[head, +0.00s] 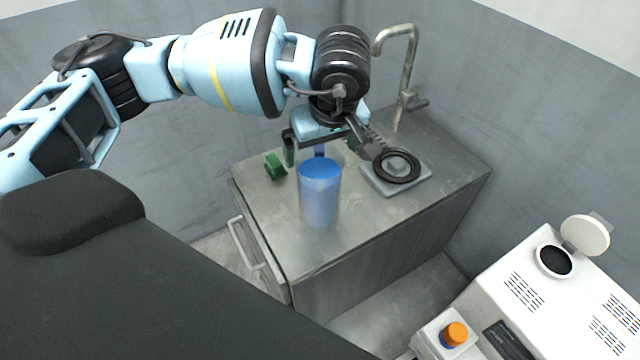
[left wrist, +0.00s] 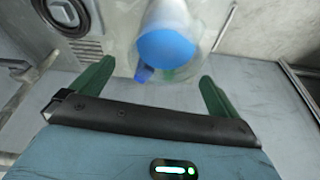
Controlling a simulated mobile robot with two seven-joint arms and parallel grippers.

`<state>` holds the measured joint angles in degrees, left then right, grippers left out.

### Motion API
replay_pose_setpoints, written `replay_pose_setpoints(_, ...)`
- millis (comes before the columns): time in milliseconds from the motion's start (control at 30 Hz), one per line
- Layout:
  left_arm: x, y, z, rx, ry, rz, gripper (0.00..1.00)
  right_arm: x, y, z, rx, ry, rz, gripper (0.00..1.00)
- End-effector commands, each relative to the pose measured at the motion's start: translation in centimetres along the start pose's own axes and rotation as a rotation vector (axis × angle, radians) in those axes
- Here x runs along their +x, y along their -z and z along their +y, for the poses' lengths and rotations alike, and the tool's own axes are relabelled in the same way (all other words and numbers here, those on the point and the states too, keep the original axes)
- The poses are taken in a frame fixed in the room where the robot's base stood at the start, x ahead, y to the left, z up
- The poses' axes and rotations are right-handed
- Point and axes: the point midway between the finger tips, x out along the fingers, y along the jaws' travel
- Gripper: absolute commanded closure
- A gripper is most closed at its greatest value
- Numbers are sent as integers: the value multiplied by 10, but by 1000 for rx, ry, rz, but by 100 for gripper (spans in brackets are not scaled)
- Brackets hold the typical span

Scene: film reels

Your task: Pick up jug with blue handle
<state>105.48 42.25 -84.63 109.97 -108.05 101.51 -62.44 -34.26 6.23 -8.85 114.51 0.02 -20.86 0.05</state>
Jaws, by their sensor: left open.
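The jug (head: 320,200) is a translucent bluish cylinder with a bright blue top, standing upright on the metal counter. Its blue handle (head: 319,151) faces my left gripper (head: 320,148), which reaches down from above and behind it. In the left wrist view my left gripper (left wrist: 157,72) has its two green fingers spread wide. The jug (left wrist: 168,45) and its small blue handle (left wrist: 143,74) show between and just beyond the fingertips. No finger visibly touches the handle. My right gripper is not in view.
A black ring (head: 397,166) lies on a grey square plate (head: 372,183) to the right. A tap (head: 407,70) rises behind. A white machine (head: 540,300) stands at lower right. The counter's front is clear.

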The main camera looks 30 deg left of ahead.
Motion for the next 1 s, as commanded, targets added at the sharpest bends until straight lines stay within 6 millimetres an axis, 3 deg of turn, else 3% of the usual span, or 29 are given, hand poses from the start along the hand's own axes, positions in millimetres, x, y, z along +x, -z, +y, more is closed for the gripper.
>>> replay_pose_setpoints(267,13,1,-1,0,1,-1,0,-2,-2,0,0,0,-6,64)
replay_pose_setpoints(633,57,3,-5,-1,0,-1,0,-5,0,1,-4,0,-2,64)
replay_pose_setpoints(900,61,3,-5,-1,-1,-1,0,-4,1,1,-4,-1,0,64)
replay_pose_setpoints(1000,61,3,-5,-1,-1,-1,10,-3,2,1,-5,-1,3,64)
